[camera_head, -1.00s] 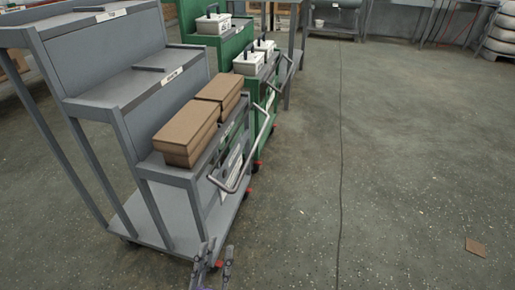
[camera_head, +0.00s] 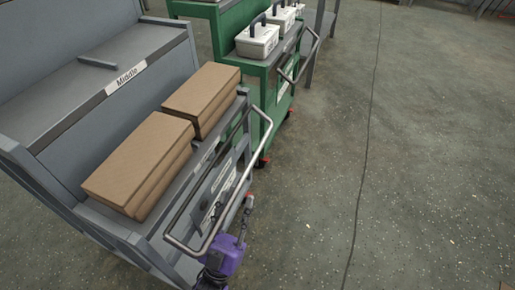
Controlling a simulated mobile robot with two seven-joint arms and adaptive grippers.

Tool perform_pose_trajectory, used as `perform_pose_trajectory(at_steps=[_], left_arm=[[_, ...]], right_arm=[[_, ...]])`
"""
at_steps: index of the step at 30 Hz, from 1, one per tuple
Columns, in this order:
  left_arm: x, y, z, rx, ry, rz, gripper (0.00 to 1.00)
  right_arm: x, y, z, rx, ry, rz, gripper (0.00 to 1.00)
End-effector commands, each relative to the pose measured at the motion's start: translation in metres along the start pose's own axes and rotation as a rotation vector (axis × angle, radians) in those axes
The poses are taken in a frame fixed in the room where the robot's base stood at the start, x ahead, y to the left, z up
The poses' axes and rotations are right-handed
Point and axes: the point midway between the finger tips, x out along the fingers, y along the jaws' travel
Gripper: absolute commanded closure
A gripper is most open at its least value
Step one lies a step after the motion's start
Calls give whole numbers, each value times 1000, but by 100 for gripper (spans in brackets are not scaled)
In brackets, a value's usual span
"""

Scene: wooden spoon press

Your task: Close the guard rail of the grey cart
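The grey cart (camera_head: 62,122) fills the left side of the view. Its guard rail (camera_head: 228,200), a bent metal bar, juts outward from the cart's right side near the lower shelf. My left gripper (camera_head: 243,222), with a purple body, is at the bottom centre, just right of the rail's near corner. Its fingers point up the picture beside the outer bar. They are small and seen from behind, so I cannot tell their opening or whether they touch the rail. My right gripper is not in view.
Two brown boxes (camera_head: 140,162) (camera_head: 201,98) sit on the grey cart's lower shelf, behind the rail. A green cart (camera_head: 233,32) with white boxes (camera_head: 257,42) and its own rail stands just beyond. The floor to the right (camera_head: 430,150) is clear, with a dark line along it.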

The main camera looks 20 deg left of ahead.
Motion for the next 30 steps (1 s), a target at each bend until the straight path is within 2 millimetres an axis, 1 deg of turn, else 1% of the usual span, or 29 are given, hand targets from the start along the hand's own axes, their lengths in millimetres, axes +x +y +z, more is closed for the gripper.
perform_pose_trajectory(at_steps=[2,5,12,15,18,22,28,29,30], left_arm=[[2,0,0,0,0,0,71],[11,0,0,0,3,0,71],[50,0,0,0,4,0,71],[63,0,0,0,3,0,71],[72,0,0,1,0,0,71],[78,0,0,1,0,0,71],[78,0,0,0,0,0,71],[78,0,0,0,0,0,72],[78,0,0,0,0,0,77]], right_arm=[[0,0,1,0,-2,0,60],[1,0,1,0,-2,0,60],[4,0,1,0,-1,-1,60],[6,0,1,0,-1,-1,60],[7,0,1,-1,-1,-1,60],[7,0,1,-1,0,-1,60],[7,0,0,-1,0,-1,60],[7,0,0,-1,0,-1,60],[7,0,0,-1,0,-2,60]])
